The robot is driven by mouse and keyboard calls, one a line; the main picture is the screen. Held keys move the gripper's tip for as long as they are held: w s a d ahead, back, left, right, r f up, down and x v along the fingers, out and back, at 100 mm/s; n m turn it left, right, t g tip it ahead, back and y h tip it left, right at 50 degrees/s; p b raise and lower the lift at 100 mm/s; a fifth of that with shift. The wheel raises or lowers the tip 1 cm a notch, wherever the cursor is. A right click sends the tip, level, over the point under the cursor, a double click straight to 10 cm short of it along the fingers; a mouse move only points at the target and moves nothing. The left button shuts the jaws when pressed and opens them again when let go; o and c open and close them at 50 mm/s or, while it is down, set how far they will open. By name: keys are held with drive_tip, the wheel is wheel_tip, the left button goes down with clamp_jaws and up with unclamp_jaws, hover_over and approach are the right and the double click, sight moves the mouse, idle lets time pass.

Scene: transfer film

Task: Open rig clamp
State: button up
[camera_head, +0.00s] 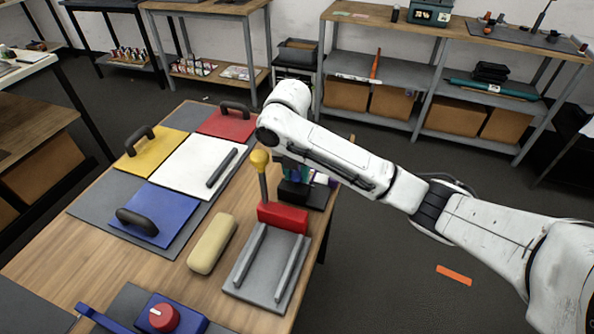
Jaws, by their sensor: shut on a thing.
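A clamp-like fixture has a grey plate with two rails (266,268), a red block (283,217) at its far end and an upright lever with a yellow knob (260,158). My gripper (294,184) points down just behind and to the right of the lever, near the table's far right edge. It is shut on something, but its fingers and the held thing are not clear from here. A dark block (316,199) lies at the gripper's lower end, behind the red block. The knob looks apart from my gripper.
A yellow-tan bar (212,243) lies left of the plate. Yellow (158,153), red (226,124) and blue (160,215) handled plates surround a white sheet (194,166). A blue box with a red knob (163,316) stands in front. Shelves (393,74) line the back.

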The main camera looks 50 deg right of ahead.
drive_tip(key=shift+s+a+f+t+h+b, duration=0.15)
drive_tip(key=shift+a+f+t+h+b, duration=0.2)
drive_tip(key=shift+h+b, duration=0.25)
drive_tip(key=shift+a+r+h, duration=0.2)
drive_tip(key=shift+h, duration=0.2)
drive_tip(key=o, duration=1)
drive_tip(key=shift+o, duration=0.2)
drive_tip(key=shift+r, duration=0.1)
drive_tip(key=p+v, duration=0.4)
drive_tip(key=v, duration=0.6)
drive_tip(key=shift+r, duration=0.3)
drive_tip(key=shift+s+a, duration=0.1)
drive_tip(key=shift+s, duration=0.05)
